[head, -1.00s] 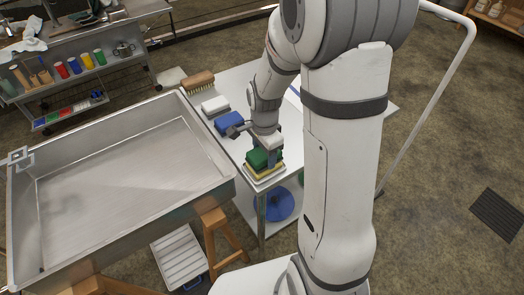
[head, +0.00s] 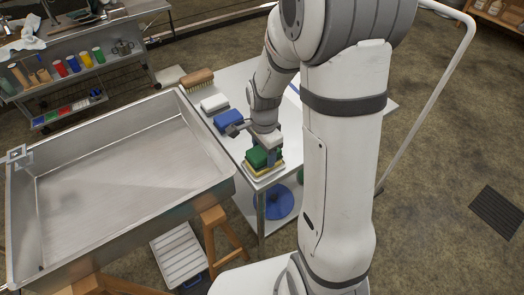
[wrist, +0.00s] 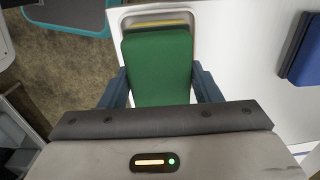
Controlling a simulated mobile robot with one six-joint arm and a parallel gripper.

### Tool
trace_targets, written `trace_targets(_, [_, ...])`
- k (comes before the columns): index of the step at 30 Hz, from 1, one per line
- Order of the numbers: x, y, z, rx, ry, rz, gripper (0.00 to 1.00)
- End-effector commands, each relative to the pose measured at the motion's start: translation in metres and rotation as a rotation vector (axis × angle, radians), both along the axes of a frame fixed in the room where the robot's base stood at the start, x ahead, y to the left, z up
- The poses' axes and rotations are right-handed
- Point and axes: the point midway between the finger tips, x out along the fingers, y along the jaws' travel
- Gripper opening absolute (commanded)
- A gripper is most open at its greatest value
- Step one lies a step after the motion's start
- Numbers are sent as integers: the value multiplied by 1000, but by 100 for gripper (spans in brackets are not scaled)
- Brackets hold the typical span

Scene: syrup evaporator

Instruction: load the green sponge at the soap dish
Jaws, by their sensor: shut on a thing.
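The green sponge (head: 258,157) is between the fingers of my gripper (head: 264,160) at the near end of the white side table. In the wrist view the green sponge (wrist: 158,65) fills the space between the two blue-grey fingers of my gripper (wrist: 158,88), which are shut on its sides. The white soap dish (head: 268,173) is under it, with something yellow and dark between the dish and the sponge. The dish rim (wrist: 126,17) also shows in the wrist view. I cannot tell whether the green sponge is touching what lies beneath it.
A blue sponge (head: 228,121), a white block (head: 214,103) and a wooden brush (head: 198,77) lie farther back along the table (head: 236,85). The large steel pan (head: 120,165) stands close on the left. A blue round thing (head: 274,203) is on the lower shelf.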

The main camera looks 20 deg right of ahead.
Motion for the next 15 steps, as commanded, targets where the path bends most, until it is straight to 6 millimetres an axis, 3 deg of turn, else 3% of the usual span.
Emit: trace_targets(15, [0, 1, -7, 0, 0, 1, 39])
